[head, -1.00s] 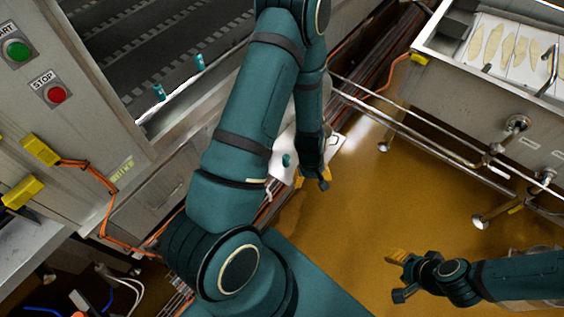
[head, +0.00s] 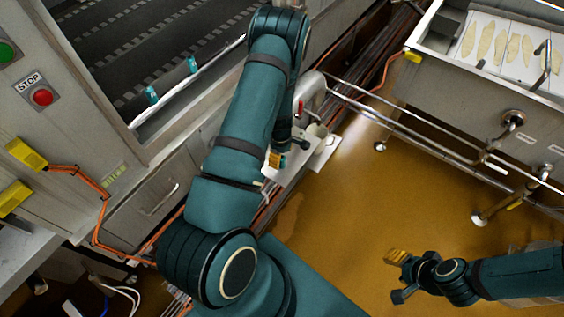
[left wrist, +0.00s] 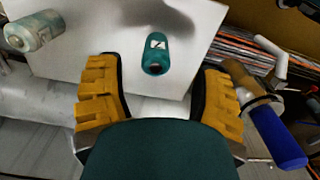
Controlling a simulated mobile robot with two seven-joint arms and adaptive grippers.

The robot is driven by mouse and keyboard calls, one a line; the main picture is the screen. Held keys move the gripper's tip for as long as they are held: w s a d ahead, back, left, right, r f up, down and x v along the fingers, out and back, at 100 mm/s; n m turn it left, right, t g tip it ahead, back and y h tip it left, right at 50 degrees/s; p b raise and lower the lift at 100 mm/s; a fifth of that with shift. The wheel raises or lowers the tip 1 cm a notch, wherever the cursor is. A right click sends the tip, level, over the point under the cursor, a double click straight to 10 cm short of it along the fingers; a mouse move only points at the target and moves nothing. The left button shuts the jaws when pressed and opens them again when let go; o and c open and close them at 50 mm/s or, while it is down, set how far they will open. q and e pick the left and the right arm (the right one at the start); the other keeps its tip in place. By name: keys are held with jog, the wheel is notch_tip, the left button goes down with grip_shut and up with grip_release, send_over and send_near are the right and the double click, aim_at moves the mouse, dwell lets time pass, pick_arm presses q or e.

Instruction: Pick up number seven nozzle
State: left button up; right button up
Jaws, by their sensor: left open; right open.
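A teal nozzle (left wrist: 155,55) with a small white label stands on a pale board (left wrist: 90,45) in the left wrist view. The mark on the label is too small to read surely. My left gripper (left wrist: 160,80) is open, its yellow fingers on either side below the nozzle in the picture, with no contact visible. In the head view my left gripper (head: 288,151) is over the pale board (head: 323,154), and the arm hides part of that area. My right gripper (head: 397,276) is open and empty above the floor.
A blue-handled tool (left wrist: 278,138) lies right of the left gripper. In the head view, two teal pieces (head: 152,95) (head: 192,65) sit along the machine ledge. A steel basin (head: 450,85) with pipes stands at upper right.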

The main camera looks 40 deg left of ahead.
aim_at(282, 162)
pick_arm(q)
jog(key=f, duration=0.1)
jog(key=f+b, duration=0.1)
jog(key=f, duration=0.3)
jog(key=shift+w+d+f, duration=0.1)
jog(key=shift+w+f, duration=0.05)
jog(key=shift+w, duration=0.1)
grip_shut()
